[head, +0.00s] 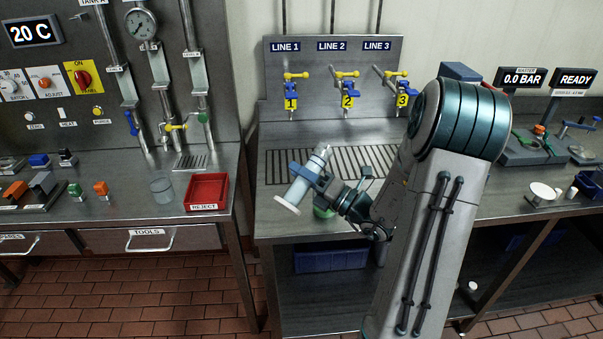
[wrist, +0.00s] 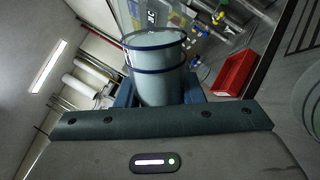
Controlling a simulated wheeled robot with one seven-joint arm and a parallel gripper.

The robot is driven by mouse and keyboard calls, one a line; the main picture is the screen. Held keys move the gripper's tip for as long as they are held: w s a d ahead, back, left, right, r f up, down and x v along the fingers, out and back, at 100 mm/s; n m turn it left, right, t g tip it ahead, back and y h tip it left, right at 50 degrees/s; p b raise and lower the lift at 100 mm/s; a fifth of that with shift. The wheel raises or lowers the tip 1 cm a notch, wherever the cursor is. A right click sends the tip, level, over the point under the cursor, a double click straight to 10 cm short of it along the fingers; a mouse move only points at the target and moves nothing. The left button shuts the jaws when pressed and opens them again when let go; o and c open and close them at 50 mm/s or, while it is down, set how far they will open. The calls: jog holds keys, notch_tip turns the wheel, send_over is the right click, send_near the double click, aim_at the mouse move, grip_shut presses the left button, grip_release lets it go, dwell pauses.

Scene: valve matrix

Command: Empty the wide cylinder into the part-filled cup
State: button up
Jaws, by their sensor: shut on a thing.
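My gripper (head: 312,180) is shut on a clear, pale wide cylinder (head: 319,161), above the front of the middle bench. The cylinder is tilted, with its white round foot at the lower left and its other end at the upper right. In the wrist view the cylinder (wrist: 158,80) stands between the jaws, with blue bands around it. I cannot tell how much it holds. A green vessel or its green contents (head: 323,212) shows below my gripper, mostly hidden; I cannot tell whether it is the part-filled cup. A clear cup (head: 162,190) stands on the left bench; its fill is unclear.
A red reject tray (head: 207,192) sits at the left bench's right edge. Behind my gripper are a slotted drain (head: 280,167) and three taps with yellow handles. A gap separates the two benches. A white dish (head: 541,192) is at the far right.

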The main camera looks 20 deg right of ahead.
jog(key=shift+s+a+r+m+t+p, duration=0.1)
jog(key=shift+r+m+t+p, duration=0.45)
jog(key=shift+m, duration=0.55)
dwell(1.0)
jog(key=shift+r+m+h+p, duration=0.6)
jog(key=shift+m+p, duration=0.4)
jog(key=shift+p, duration=0.85)
dwell(4.0)
